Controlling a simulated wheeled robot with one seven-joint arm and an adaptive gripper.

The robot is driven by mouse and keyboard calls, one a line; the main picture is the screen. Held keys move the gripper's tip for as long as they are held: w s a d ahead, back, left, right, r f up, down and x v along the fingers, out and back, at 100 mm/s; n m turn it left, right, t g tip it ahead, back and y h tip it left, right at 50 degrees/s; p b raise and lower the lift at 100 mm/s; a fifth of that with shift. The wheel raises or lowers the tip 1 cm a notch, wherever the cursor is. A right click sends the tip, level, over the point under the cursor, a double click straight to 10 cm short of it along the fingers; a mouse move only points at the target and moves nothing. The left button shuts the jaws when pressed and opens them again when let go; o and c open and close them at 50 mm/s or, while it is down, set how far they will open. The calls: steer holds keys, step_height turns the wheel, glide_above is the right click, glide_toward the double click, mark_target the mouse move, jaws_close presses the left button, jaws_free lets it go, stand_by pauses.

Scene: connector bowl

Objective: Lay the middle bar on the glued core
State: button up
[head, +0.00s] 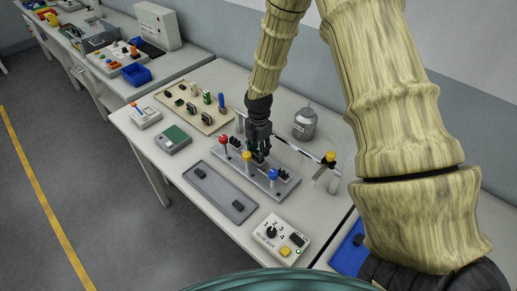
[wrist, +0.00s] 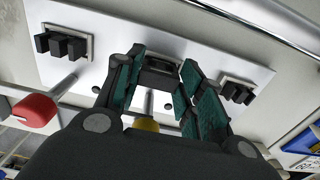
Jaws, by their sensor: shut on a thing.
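My gripper (head: 259,155) points down at the middle station of a grey fixture plate (head: 285,183). In the wrist view the teal-padded fingers of my gripper (wrist: 162,72) are closed around a small dark piece (wrist: 160,66) at that station. It may be the middle bar. I cannot tell whether it rests on the plate or is lifted. Black pieces sit at the left station (wrist: 62,46) and the right station (wrist: 237,91). A long grey tray (head: 219,190) in front carries two small dark blocks, one near each end. I cannot tell which piece is the glued core.
Red (head: 223,140), yellow (head: 247,156) and blue (head: 272,175) knobs stand along the fixture's front. A rail with a yellow-topped post (head: 330,157) runs behind. A silver canister (head: 305,123), a tan board (head: 195,107) and a control box (head: 281,238) are nearby.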

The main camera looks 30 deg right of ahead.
steer(key=o, duration=1.1)
step_height(320, 180, up, 12)
